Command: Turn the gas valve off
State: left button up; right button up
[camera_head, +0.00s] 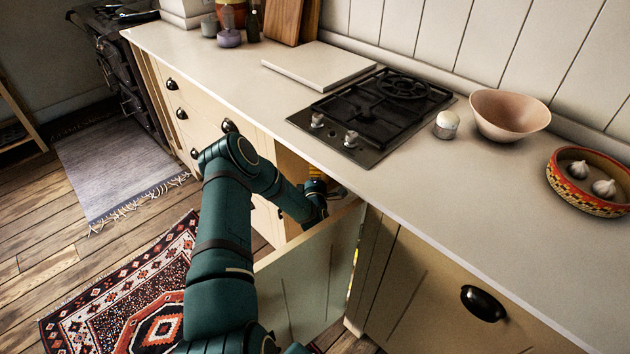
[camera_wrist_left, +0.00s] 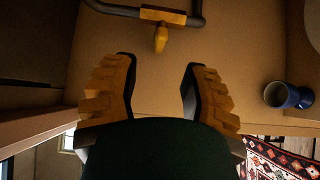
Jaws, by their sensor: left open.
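The gas valve (camera_wrist_left: 163,17) is a yellow-orange body on a grey pipe (camera_wrist_left: 115,9), at the top of the left wrist view. Its short lever (camera_wrist_left: 160,40) points down the picture, crosswise to the pipe. My left gripper (camera_wrist_left: 158,66) is open. Its two yellow-padded fingers stand on either side of an empty gap, below the lever in the picture and apart from it. In the head view my left arm reaches into the open cabinet under the counter, and the gripper is mostly hidden there. The valve cannot be made out in the head view. My right gripper is not in view.
The open cabinet door (camera_head: 310,275) stands beside my left arm. The counter (camera_head: 430,185) overhangs the opening, with a gas hob (camera_head: 375,110) on top. In the wrist view a blue cup (camera_wrist_left: 290,96) is at the right. A patterned rug (camera_head: 120,290) lies on the floor.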

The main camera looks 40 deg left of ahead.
pick_arm(q)
jog(key=shift+v, duration=2.1)
